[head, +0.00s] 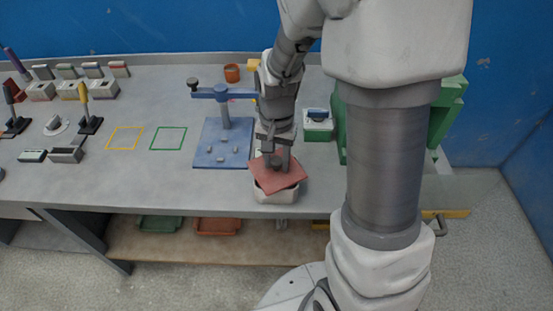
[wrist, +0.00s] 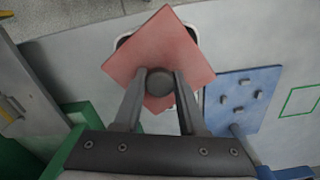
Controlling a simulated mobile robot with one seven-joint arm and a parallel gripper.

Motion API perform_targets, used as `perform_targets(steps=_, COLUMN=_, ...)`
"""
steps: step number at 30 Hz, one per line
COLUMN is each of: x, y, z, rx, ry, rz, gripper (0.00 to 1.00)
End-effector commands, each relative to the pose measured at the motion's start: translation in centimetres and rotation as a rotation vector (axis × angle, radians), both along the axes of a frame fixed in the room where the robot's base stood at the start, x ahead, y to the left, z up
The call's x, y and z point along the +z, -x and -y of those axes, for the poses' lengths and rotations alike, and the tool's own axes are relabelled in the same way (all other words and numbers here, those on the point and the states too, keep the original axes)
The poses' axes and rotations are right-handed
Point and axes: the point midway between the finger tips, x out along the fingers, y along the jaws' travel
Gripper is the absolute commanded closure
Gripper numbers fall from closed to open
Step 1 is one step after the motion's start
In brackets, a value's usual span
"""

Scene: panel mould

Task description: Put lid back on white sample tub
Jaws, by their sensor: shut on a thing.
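The lid (head: 265,174) is a flat reddish-pink square with a dark round knob. My gripper (head: 277,160) is shut on the knob, and the lid also shows in the wrist view (wrist: 160,42). The white sample tub (head: 276,196) stands near the table's front edge, right under the lid. The lid is turned relative to the tub, so its corners stick out past the tub's sides and the tub's rim shows around it. The head view does not clearly show whether the lid touches the rim. The lid hides most of the tub's opening.
A blue plate with pegs and a post (head: 222,143) stands just left of the tub. A green-and-white box (head: 318,124) and a green machine frame (head: 447,112) are to the right. An orange cup (head: 232,73) is behind. Yellow (head: 125,138) and green (head: 168,138) outlined squares lie empty at left.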

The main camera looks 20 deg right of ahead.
Motion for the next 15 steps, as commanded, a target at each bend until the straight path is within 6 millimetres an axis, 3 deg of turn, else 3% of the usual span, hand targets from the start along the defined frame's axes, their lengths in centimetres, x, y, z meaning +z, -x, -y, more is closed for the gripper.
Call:
perform_targets(steps=10, x=-0.04, y=-0.01, z=0.0, rx=0.0, ry=0.0, rz=0.0, gripper=1.0)
perform_targets(steps=11, x=-0.04, y=-0.01, z=0.0, rx=0.0, ry=0.0, rz=0.0, gripper=0.54)
perform_targets(steps=15, x=-0.03, y=-0.01, z=0.0, rx=0.0, ry=0.0, rz=0.0, gripper=0.29)
